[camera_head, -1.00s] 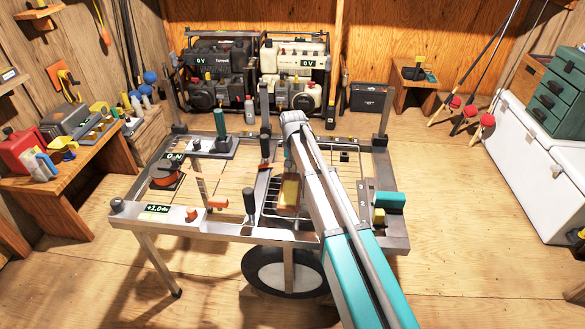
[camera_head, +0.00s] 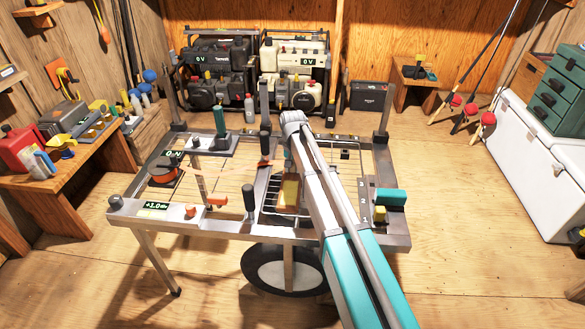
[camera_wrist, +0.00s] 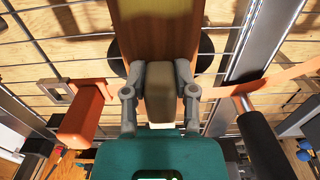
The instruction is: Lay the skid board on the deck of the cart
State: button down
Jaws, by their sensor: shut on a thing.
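The skid board (camera_wrist: 158,28) is a flat brown board, seen at the top of the wrist view. In the head view a yellow-brown piece (camera_head: 289,190), apparently this board, shows over the cart's wire deck (camera_head: 272,204). My gripper (camera_wrist: 160,70) is shut on a grey-beige block at the board's near end. In the head view my arm largely hides the gripper. The cart (camera_head: 240,229) is a metal frame with a dark wheel below. Wire bars lie behind the board in the wrist view; whether it touches them I cannot tell.
A black-handled lever (camera_head: 249,203) stands left of the board. An orange-handled part (camera_wrist: 82,125) is close to my gripper in the wrist view. An orange reel (camera_head: 163,172) sits on the cart's left side. A teal block (camera_head: 390,197) is at its right edge.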

jog(key=shift+f, duration=0.25)
jog(key=shift+c, duration=1.6)
grip_release()
jog(key=shift+r, duration=0.15)
notch_tip(320, 180, up, 10)
jog(key=p, duration=0.9)
jog(key=shift+s+f, duration=0.1)
jog(key=shift+f, duration=0.1)
